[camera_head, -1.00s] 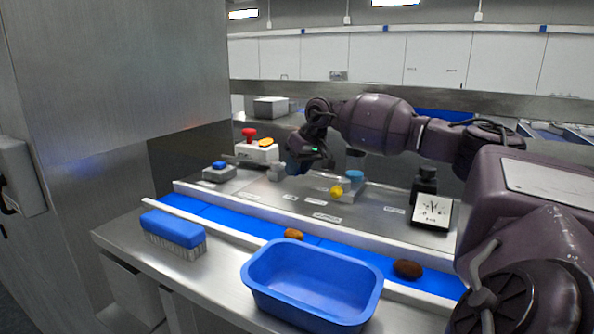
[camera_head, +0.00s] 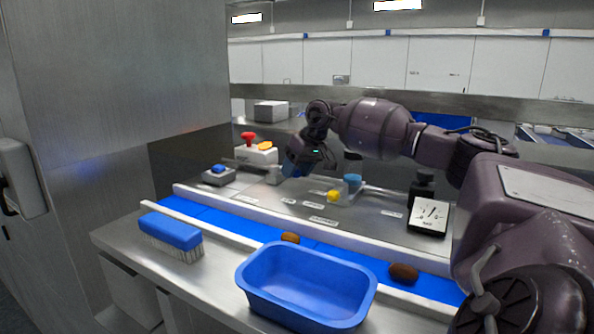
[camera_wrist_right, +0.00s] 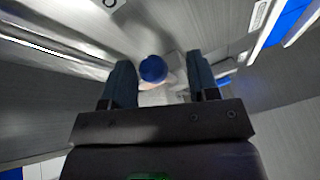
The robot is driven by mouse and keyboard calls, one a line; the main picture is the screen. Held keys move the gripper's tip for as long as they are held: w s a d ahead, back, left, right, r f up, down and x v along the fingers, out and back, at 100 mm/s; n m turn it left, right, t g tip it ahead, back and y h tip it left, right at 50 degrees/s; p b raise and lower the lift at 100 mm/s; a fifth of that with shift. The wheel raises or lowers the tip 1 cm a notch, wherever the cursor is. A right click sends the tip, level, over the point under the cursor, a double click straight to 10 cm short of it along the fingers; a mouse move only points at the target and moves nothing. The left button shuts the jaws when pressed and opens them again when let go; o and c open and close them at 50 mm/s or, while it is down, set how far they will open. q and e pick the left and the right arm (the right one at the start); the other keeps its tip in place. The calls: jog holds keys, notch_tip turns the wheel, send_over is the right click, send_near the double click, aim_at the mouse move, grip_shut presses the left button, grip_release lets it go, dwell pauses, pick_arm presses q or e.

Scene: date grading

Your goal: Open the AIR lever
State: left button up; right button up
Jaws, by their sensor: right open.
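My right gripper (camera_head: 292,172) is open over the back of the steel panel (camera_head: 370,212), with its fingers pointing down and left, close to a grey fitting (camera_head: 273,175). In the right wrist view, a round blue cap (camera_wrist_right: 153,69) lies between the open fingers of the right gripper (camera_wrist_right: 160,80), nearer the left finger; no grip on it shows. A yellow knob (camera_head: 333,196) and a blue knob (camera_head: 352,182) stand on pipework to the right of the gripper. The panel's labels are too small to read, so I cannot tell which part is the AIR lever. My left gripper is out of view.
A white box with a red button (camera_head: 248,138) and a grey box with a blue button (camera_head: 218,168) stand left of the gripper. A gauge (camera_head: 430,217) stands right. In front are the blue belt (camera_head: 335,256) with dates, a blue tub (camera_head: 305,285) and a brush (camera_head: 172,232).

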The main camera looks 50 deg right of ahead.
jog(key=b+v, duration=0.1)
jog(key=v, duration=0.9)
jog(key=shift+r, duration=0.35)
jog(key=shift+s+f, duration=0.1)
jog(key=shift+s, duration=0.05)
